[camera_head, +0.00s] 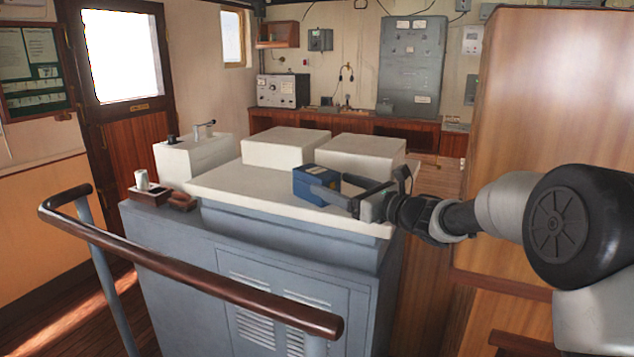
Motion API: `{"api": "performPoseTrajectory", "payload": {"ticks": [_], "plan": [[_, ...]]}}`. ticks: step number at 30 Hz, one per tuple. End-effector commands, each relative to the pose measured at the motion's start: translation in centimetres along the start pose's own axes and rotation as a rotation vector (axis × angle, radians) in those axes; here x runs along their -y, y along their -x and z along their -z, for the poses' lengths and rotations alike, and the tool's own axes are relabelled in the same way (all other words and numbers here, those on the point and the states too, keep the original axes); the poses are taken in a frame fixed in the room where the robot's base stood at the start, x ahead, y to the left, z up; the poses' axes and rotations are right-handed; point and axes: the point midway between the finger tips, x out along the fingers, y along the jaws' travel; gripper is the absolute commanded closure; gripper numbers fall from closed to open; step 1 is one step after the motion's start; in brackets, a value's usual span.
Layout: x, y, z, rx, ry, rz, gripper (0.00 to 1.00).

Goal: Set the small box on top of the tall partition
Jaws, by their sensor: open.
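The small box (307,187) is dark blue and rests on the pale top of the grey console (250,196), near its front right edge. My gripper (331,187) reaches in from the right at the height of the box. Its jaws are open; one finger crosses the near side of the box and the other shows behind its right end. Whether either finger touches the box, I cannot tell. The tall partition (545,95) is a smooth brown wooden panel at the right. My arm crosses in front of its lower part.
Two pale raised blocks (287,148) (362,155) stand behind the box on the console. A brown handrail (200,265) runs across the front. A white cup (142,180) stands at the console's left. The console top left of the box is clear.

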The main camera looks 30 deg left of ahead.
Motion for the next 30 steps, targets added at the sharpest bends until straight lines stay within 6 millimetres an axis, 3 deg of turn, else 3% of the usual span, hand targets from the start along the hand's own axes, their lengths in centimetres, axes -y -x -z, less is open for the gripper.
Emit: {"api": "performPoseTrajectory", "payload": {"ticks": [3, 10, 18, 27, 30], "plan": [[0.0, -1.6, 0.0, 0.0, -0.001, 0.0, 0.25], [-0.1, -3.2, -0.1, -0.001, -0.002, 0.0, 0.25], [-0.3, -7.0, -0.1, 0.0, -0.002, 0.0, 0.25], [-0.2, -7.4, 0.0, -0.001, 0.0, 0.003, 0.25], [-0.2, -7.4, 0.0, -0.001, 0.0, 0.003, 0.42]]}}
